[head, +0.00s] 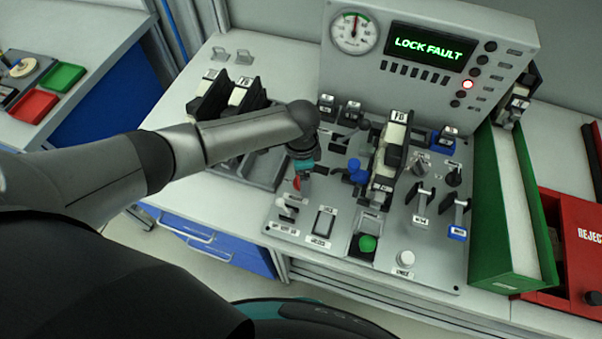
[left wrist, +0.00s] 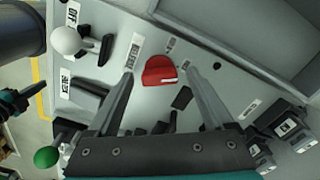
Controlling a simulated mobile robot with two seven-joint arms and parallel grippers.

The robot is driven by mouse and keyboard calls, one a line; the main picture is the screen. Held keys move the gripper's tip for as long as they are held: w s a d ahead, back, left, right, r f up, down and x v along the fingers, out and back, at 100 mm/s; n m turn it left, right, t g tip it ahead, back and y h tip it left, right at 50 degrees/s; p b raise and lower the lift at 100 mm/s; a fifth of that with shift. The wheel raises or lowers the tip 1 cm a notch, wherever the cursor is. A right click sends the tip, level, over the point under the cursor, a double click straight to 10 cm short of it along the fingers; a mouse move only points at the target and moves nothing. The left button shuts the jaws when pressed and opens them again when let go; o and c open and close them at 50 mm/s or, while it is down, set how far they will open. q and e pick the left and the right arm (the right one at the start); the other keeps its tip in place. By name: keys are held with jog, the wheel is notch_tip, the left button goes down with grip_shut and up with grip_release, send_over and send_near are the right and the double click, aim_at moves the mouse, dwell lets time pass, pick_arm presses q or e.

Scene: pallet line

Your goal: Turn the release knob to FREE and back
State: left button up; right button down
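The red release knob (left wrist: 159,71) sits on the grey panel in the left wrist view, with a pale pointer line on its face. In the head view only a bit of the red knob (head: 297,184) shows below my left gripper (head: 301,178). In the left wrist view my left gripper (left wrist: 160,76) is open, one finger on each side of the knob with gaps visible. I cannot tell how far its tips are above the panel. The labels around the knob are too small to read. My right gripper is not in view.
The display (head: 430,47) reads LOCK FAULT, beside a dial gauge (head: 354,32) and a lit red lamp (head: 467,84). A green bin (head: 500,220) and red reject box (head: 575,255) stand right.

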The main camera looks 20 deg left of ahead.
pick_arm(q)
jog(key=shift+r, duration=0.1)
notch_tip(320, 180, up, 15)
jog(key=p, duration=0.2)
dwell(0.4)
dwell(0.5)
